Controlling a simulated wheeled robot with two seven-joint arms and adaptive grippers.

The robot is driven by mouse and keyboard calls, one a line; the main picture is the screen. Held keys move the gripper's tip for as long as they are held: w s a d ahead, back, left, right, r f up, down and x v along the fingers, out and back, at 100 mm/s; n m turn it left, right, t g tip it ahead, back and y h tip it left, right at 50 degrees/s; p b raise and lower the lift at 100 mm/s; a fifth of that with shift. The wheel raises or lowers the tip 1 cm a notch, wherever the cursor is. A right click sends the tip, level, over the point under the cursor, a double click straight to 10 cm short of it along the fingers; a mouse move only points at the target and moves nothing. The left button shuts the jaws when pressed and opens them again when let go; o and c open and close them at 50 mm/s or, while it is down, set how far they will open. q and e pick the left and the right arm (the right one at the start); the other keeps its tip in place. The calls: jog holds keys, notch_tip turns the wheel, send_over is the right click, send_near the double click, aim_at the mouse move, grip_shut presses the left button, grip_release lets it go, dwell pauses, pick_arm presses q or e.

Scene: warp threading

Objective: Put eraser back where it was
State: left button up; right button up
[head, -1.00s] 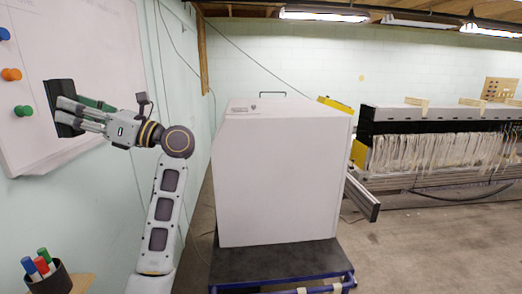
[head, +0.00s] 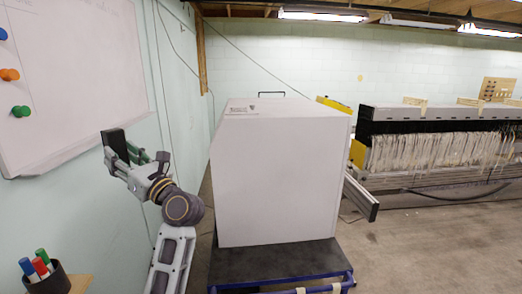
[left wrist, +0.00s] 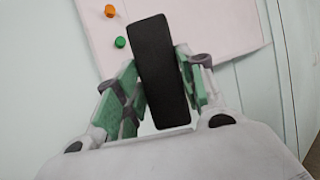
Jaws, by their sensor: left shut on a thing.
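My left gripper (head: 137,157) is shut on a dark, block-shaped eraser (head: 114,143). It holds the eraser in the air in front of the wall, just below the lower right part of the whiteboard (head: 85,75). In the left wrist view the eraser (left wrist: 160,70) stands nearly upright between the green finger pads, slightly tilted. The whiteboard (left wrist: 215,25) shows behind it, with the orange and green magnets to the left of the eraser. My right gripper is not in view.
A dark cup (head: 48,281) with red, blue and green markers stands at the lower left on a wooden surface (head: 80,284). A green magnet (head: 21,111) and an orange magnet (head: 9,74) are on the board. A large white cabinet (head: 275,180) stands to the right of my arm.

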pick_arm(q)
jog(key=s+d+f+m+t+h, duration=0.1)
jog(key=d+f+m+t+h, duration=0.3)
jog(key=f, duration=0.7)
jog(key=s+d+f+m+t+h, duration=0.2)
jog(key=d+f+m+t+h, duration=0.2)
jog(key=f+h, duration=0.5)
jog(key=s+d+f+m+t+h, duration=0.2)
jog(key=d+f+m+t+h, duration=0.2)
jog(key=f, duration=1)
jog(key=d+h, duration=0.1)
jog(key=h, duration=0.2)
jog(key=shift+s+f, duration=0.15)
jog(key=shift+s, duration=0.05)
jog(key=shift+d, duration=0.1)
jog(key=shift+m, duration=0.3)
notch_tip(320, 180, down, 11)
jog(key=s, duration=0.2)
jog(key=shift+s+r, duration=0.2)
